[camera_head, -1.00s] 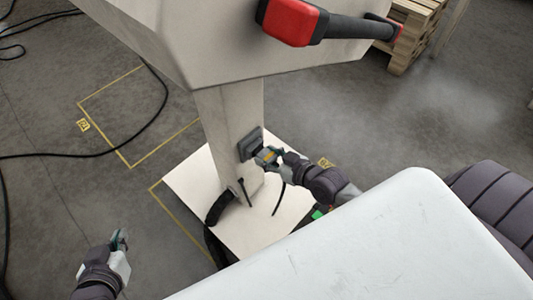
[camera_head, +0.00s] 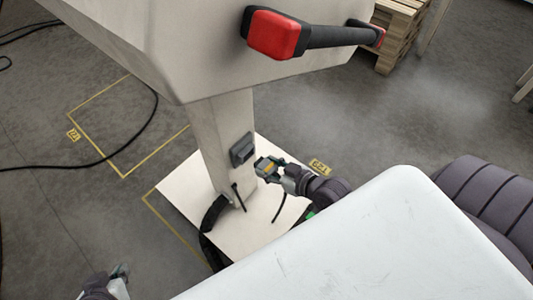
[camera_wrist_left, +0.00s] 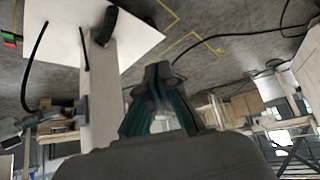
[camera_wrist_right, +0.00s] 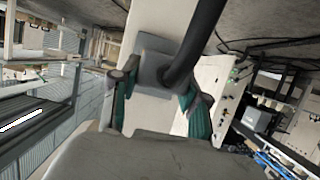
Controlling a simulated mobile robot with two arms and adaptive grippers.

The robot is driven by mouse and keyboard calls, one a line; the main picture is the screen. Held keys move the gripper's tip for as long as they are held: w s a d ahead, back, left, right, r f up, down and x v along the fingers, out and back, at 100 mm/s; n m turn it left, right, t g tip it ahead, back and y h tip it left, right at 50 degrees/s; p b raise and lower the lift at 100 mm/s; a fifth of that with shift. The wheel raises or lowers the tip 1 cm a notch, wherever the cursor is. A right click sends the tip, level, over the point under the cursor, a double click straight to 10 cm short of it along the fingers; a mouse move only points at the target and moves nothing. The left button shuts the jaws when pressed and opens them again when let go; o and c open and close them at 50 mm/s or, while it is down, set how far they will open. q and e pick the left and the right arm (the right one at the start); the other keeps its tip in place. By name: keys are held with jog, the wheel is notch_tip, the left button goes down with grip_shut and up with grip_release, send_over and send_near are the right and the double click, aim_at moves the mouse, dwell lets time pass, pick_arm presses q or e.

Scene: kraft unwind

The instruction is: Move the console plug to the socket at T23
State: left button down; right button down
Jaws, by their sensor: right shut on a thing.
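The console plug (camera_head: 264,166), grey with a yellow mark, is held in my right gripper (camera_head: 272,168). It is apart from the dark grey socket box (camera_head: 242,150) on the beige column, just to the right of it. In the right wrist view, the plug (camera_wrist_right: 154,68) sits between the fingers, with a thick black cable (camera_wrist_right: 203,35) rising from it. My left gripper (camera_head: 120,272) is at the lower left edge, far from the plug. In the left wrist view, its green-padded fingers (camera_wrist_left: 158,75) meet at the tips, empty.
The console (camera_head: 180,50) with its red and black handle (camera_head: 300,36) overhangs the white base plate (camera_head: 185,190). Yellow floor markings carry labels (camera_head: 73,135) and (camera_head: 319,167), too small to read surely. A black cable (camera_head: 130,140) lies left. Pallets (camera_head: 400,40) stand behind.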

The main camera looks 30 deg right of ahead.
pick_arm(q)
jog(key=shift+s+a+f+g, duration=0.3)
jog(key=shift+s+g, duration=0.1)
jog(key=shift+s, duration=0.25)
jog(key=shift+s+a+f+g, duration=0.25)
jog(key=shift+s+g, duration=0.15)
jog(key=shift+s, duration=0.2)
jog(key=shift+d, duration=0.1)
